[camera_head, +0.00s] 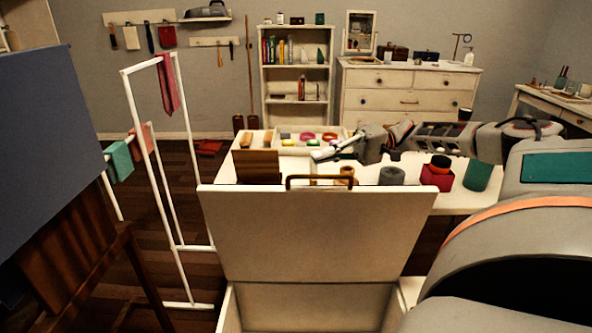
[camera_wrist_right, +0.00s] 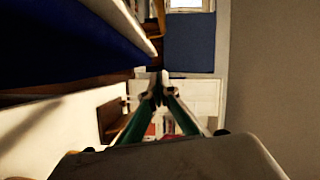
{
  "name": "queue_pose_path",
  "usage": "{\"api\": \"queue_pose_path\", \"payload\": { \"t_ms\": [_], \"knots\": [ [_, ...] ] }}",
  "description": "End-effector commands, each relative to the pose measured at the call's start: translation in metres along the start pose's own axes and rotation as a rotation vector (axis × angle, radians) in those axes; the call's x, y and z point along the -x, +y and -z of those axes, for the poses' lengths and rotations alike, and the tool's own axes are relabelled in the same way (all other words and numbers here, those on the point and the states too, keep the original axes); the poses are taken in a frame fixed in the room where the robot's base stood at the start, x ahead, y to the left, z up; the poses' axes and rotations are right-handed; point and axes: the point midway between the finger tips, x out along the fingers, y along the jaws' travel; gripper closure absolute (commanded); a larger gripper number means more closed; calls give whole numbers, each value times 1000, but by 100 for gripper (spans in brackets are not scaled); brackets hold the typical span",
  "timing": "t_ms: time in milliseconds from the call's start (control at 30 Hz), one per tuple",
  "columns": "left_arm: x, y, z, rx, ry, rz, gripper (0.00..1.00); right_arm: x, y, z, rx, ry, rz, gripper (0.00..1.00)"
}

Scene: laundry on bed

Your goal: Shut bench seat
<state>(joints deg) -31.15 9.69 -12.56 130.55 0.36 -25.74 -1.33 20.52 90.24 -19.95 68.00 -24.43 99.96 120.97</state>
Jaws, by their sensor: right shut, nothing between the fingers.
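The bench seat's pale lid (camera_head: 315,235) stands raised, close to upright, in the lower middle of the head view. A brown handle (camera_head: 320,178) sits at its top edge. The bench box (camera_head: 231,312) shows only in part below the lid, cut off by the frame. My right arm reaches in from the right, and my right gripper (camera_head: 318,155) is shut and empty, seen just above and behind the lid's top edge. Its closed fingertips also show in the right wrist view (camera_wrist_right: 158,82). I cannot tell whether it touches anything. My left gripper is out of view.
A white drying rack (camera_head: 152,170) stands left. A shelf (camera_head: 297,80) and dresser (camera_head: 407,95) line the back wall.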

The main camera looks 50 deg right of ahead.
Motion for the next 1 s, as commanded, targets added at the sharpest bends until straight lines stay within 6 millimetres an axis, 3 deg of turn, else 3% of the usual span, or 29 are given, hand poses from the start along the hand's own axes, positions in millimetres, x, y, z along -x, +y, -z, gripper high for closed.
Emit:
{"api": "queue_pose_path", "payload": {
  "t_ms": [367, 400, 700, 1000],
  "knots": [
    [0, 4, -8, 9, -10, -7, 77, -77, 2, -1, -3, -3, 4, 100],
    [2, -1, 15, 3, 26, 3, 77, -75, -6, -7, 4, 0, 5, 100],
    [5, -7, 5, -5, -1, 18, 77, -81, -5, -34, 5, 0, 4, 100],
    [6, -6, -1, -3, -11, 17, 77, -82, 1, -39, -1, 0, 1, 100]
  ]
}}
